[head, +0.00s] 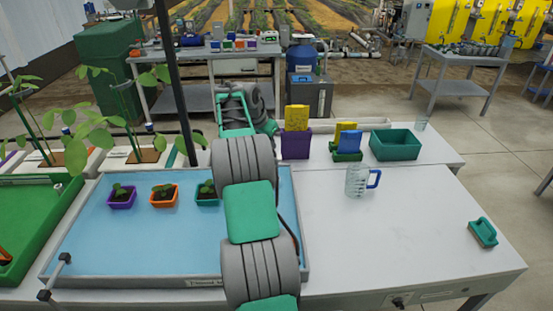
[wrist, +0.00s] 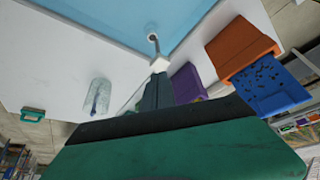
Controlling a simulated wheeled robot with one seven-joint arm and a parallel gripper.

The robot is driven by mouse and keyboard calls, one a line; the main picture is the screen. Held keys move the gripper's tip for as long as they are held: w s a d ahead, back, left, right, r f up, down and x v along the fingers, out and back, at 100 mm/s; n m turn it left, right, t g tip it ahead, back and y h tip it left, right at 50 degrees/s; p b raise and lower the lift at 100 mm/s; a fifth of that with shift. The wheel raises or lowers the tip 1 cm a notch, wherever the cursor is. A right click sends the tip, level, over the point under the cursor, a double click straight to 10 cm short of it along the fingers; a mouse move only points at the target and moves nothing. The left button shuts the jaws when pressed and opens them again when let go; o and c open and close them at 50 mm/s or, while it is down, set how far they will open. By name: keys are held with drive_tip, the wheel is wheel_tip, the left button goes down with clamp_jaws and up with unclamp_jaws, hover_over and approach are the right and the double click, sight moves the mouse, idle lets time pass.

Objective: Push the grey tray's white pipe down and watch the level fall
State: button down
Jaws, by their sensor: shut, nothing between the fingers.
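The grey tray (head: 302,262), a shallow grey-walled bed with a light blue inside, lies on the white bench in the head view. Its blue inside and a pale edge show at the top of the wrist view. A small white ring (wrist: 152,37) with a thin grey stem is there, near the tray's edge, probably the white pipe; I cannot be sure. My gripper (wrist: 158,72) is shut and empty. Its dark fingers point toward the stem, with a white block at their tips. I cannot tell whether they touch. In the head view my arm hides the gripper and the pipe.
Purple (head: 121,197), orange (head: 163,196) and teal (head: 207,195) seedling pots stand in the tray. A clear jug (head: 357,181), a purple bin (head: 296,146), a teal bin (head: 396,145) and a teal brush (head: 483,232) are on the bench's right. A dark post (head: 178,80) rises behind the tray.

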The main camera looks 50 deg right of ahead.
drive_tip(key=b+x, duration=0.2)
drive_tip(key=x, duration=0.4)
drive_tip(key=shift+d+f+b, duration=0.1)
drive_tip(key=shift+f+b, duration=0.1)
drive_tip(key=shift+b, duration=0.15)
drive_tip(key=f+b, duration=0.2)
drive_tip(key=f, duration=0.1)
drive_tip(key=shift+s+a+f+b, duration=0.1)
drive_tip(key=shift+a+f+b, duration=0.1)
drive_tip(key=shift+f+b, duration=0.1)
drive_tip(key=shift+s+a+f, duration=0.15)
drive_tip(key=shift+f, duration=0.35)
drive_tip(key=a+b, duration=0.1)
approach(277, 157)
drive_tip(key=a+f, duration=0.1)
drive_tip(key=f, duration=0.1)
drive_tip(key=a+f, duration=0.1)
drive_tip(key=a, duration=0.1)
drive_tip(key=shift+w+a+f, duration=0.2)
drive_tip(key=shift+a+f, duration=0.05)
drive_tip(key=shift+f, duration=0.15)
